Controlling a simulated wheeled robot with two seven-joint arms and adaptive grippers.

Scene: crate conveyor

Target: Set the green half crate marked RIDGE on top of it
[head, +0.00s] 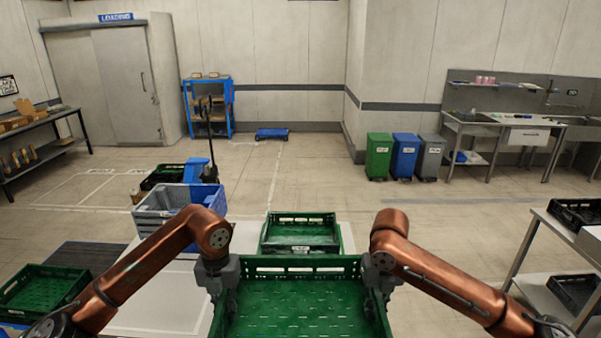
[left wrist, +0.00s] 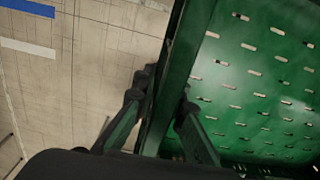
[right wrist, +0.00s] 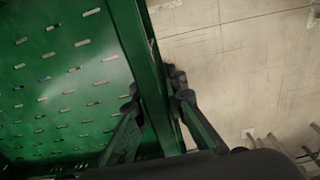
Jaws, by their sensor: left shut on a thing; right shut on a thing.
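A green crate (head: 297,312) is held in front of me between both arms; its slotted floor shows, and it looks empty. No marking on it can be read from here. My left gripper (head: 228,292) is shut on its left wall, which passes between the fingers in the left wrist view (left wrist: 163,100). My right gripper (head: 375,288) is shut on its right wall, as the right wrist view (right wrist: 157,98) also shows. Beyond the held crate stands another green crate (head: 300,249) with a small label on its near wall, too small to read. The held crate hides what is below it.
A white surface (head: 165,303) lies to the left. A green crate (head: 40,290) is at far left. A grey-blue crate (head: 165,207) stands near a pallet jack. A shelf with dark crates (head: 575,292) is at right.

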